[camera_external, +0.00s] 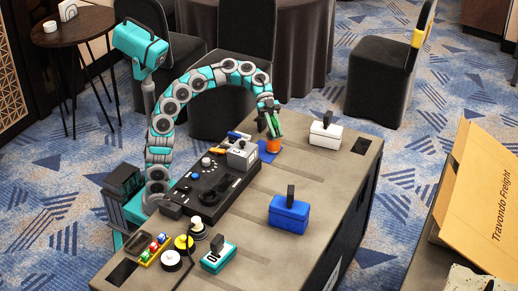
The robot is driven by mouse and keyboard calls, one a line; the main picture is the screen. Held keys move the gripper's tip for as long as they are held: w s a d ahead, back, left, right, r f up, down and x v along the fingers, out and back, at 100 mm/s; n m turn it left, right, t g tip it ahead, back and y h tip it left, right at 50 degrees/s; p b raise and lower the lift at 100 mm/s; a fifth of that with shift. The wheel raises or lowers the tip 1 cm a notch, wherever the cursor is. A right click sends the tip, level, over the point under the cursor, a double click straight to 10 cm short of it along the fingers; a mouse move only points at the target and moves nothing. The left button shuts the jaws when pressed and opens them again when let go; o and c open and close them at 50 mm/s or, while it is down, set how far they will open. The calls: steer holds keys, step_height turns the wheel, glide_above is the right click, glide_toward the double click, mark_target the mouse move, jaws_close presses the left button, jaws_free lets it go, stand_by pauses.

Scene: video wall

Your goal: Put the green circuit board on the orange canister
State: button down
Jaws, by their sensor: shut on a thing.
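My gripper (268,108) points down near the far end of the table and is shut on the green circuit board (276,125). The board is held tilted, close to upright. The orange canister (272,146) stands right below the board, on or beside a blue flat piece (264,153). The board's lower end is at the canister's top; I cannot tell whether they touch. The fingers partly hide the board.
A black console (215,185) with a grey box (242,156) lies left of the canister. A white box (325,134), a blue box (289,214) and a teal box (218,257) stand on the table (335,185). Bare tabletop lies between the canister and the blue box.

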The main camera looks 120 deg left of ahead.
steer(key=shift+f, duration=0.15)
steer(key=c, duration=0.8)
jaws_free()
steer(key=shift+a+r, duration=0.15)
steer(key=shift+r, duration=0.15)
steer(key=v, duration=1.1)
steer(key=shift+s+a, duration=0.3)
steer(key=shift+s, duration=0.05)
